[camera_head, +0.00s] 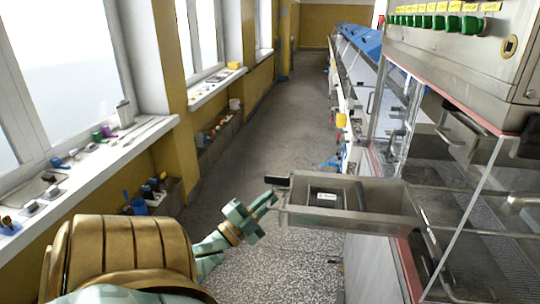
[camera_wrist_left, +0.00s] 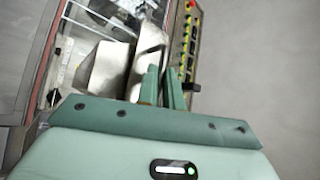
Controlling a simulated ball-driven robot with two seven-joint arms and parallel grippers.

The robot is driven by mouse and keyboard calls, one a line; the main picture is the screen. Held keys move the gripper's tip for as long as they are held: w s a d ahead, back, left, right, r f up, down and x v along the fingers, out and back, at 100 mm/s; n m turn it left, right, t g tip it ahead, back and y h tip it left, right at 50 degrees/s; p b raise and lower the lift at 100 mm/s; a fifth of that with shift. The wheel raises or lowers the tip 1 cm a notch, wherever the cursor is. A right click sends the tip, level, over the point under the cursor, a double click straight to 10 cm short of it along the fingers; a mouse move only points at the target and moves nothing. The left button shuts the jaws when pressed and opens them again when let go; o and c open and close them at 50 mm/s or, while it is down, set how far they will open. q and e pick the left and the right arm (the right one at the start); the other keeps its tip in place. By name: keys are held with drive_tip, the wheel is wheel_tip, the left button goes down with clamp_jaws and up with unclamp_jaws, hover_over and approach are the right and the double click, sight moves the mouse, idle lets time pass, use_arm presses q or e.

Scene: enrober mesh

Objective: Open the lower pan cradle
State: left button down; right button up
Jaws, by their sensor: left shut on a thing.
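The lower pan cradle (camera_head: 385,207) is a grey metal drawer-like frame in the head view. It sticks out to the left from the machine's side, over the floor, and is pulled well out. A dark inset with a small white label shows inside it. My left gripper (camera_head: 271,198) is at the cradle's outer left end, shut on it; the exact grip spot is small and partly hidden. In the left wrist view the two green fingers (camera_wrist_left: 163,88) are close together against the cradle's pale metal (camera_wrist_left: 104,70). My right gripper is not in view.
The enrober (camera_head: 455,60) stands at the right, with green knobs along its top panel and clear guards (camera_head: 470,215) below. A windowsill (camera_head: 85,165) with small items runs along the left.

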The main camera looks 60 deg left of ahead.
use_arm(q)
drive_tip(key=c, duration=1.5)
unclamp_jaws()
drive_tip(key=shift+s+a+f, duration=0.1)
drive_tip(key=shift+s+a, duration=0.1)
drive_tip(key=shift+a, duration=0.05)
drive_tip(key=shift+c, duration=0.2)
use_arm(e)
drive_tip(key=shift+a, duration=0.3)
